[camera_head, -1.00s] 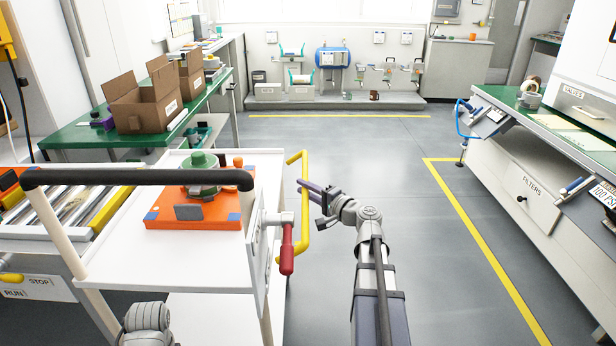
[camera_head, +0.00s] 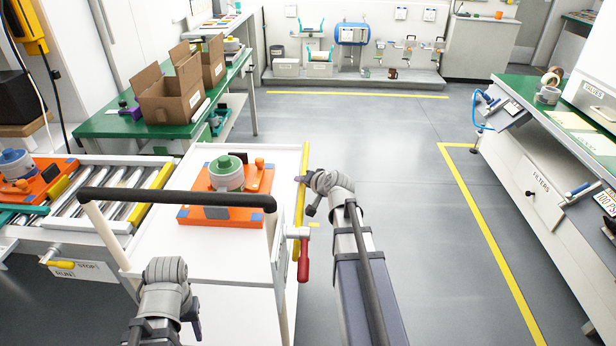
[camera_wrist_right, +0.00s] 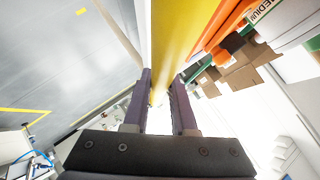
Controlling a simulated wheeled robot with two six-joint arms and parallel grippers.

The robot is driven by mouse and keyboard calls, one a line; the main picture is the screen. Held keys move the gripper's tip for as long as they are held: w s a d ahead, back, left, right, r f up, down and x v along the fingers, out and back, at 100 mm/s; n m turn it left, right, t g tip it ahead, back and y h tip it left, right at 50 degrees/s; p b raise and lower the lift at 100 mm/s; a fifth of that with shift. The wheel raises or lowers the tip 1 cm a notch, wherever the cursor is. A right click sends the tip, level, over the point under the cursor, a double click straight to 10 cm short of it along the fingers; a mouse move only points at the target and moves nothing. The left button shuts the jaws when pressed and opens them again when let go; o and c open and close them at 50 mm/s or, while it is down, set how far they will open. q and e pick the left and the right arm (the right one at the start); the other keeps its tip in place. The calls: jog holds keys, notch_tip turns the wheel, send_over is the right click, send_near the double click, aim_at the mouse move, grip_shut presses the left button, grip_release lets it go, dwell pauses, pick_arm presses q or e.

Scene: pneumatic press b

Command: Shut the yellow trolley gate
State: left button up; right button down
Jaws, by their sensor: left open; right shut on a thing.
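The white trolley (camera_head: 160,245) has a black push bar (camera_head: 178,199) and carries an orange pallet with a grey and green part. The yellow gate (camera_head: 300,213) runs along the trolley's right edge; whether it sits flush cannot be told. A red-handled latch (camera_head: 303,262) hangs at the near end of that edge. My right gripper (camera_head: 306,190) is at the gate's outer side. In the right wrist view its fingers (camera_wrist_right: 161,95) are shut on the yellow gate (camera_wrist_right: 172,35). My left gripper (camera_head: 190,312) is open near the trolley's push bar, its fingers mostly hidden.
A roller conveyor (camera_head: 110,190) with another orange pallet (camera_head: 32,180) adjoins the trolley on the left. A green bench (camera_head: 130,125) with cardboard boxes stands behind. A workbench (camera_head: 535,180) stands at the right. The grey floor between is clear.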

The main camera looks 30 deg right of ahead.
jog(key=shift+w+a+g+h+p, duration=0.15)
jog(key=shift+a+g+h+p, duration=0.15)
jog(key=shift+a+p, duration=0.05)
jog(key=c, duration=0.7)
grip_release()
jog(key=shift+c, duration=0.2)
jog(key=p+v, duration=0.4)
jog(key=v, duration=0.3)
jog(key=shift+s+r, duration=0.2)
jog(key=shift+s, duration=0.1)
